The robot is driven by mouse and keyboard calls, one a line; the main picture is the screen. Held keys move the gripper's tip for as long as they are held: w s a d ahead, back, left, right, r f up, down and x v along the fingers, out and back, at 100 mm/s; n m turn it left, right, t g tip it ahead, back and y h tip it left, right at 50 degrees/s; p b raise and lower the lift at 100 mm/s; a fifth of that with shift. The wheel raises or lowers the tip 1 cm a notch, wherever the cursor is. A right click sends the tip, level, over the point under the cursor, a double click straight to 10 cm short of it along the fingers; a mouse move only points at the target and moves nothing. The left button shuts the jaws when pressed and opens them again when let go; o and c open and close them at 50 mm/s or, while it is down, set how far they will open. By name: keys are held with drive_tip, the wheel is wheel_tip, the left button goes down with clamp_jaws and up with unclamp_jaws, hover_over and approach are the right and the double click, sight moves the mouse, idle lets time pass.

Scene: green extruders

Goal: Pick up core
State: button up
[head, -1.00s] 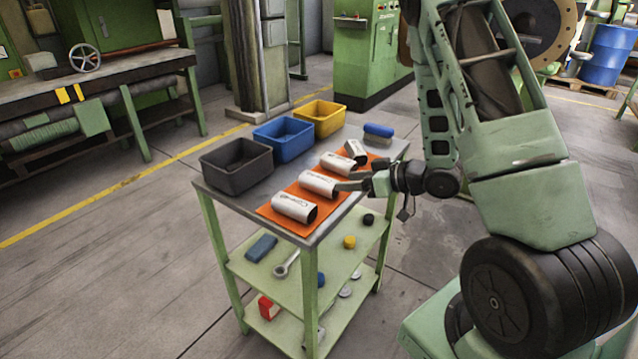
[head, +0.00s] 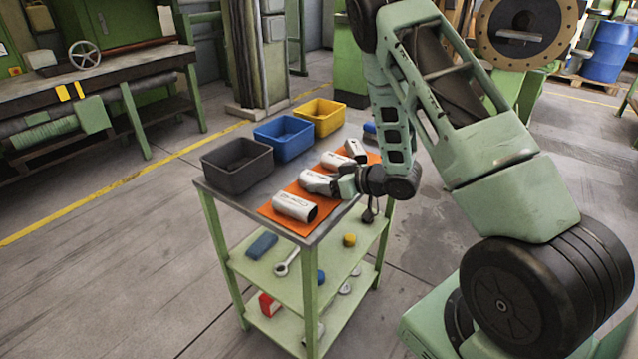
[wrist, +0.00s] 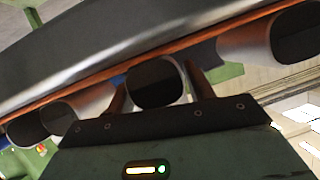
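Several white, hollow cylindrical cores lie in a row on an orange mat (head: 273,212) on top of a green cart. The nearest core (head: 294,207) is clear of my gripper, and a farther core (head: 336,160) lies behind it. My gripper (head: 330,184) is at the second core from the front (head: 314,181) and hides its right end. In the wrist view, that core's dark open end (wrist: 156,82) sits between my two fingers (wrist: 158,88), one on each side. Narrow gaps seem to show, so the gripper looks open around it. Neighbouring cores show at right (wrist: 275,38) and left (wrist: 72,108).
A dark grey bin (head: 236,167), a blue bin (head: 283,138) and a yellow bin (head: 320,117) stand along the cart's far-left edge. A blue item (head: 370,128) is partly hidden by my arm. The lower shelves hold a wrench (head: 287,262) and small parts.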

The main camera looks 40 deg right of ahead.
sight(325, 179)
drive_tip(key=c, duration=0.8)
drive_tip(key=shift+c, duration=0.2)
drive_tip(key=shift+r, duration=0.1)
wheel_tip(325, 179, up, 10)
drive_tip(key=shift+f, duration=0.1)
drive_tip(key=shift+s, duration=0.1)
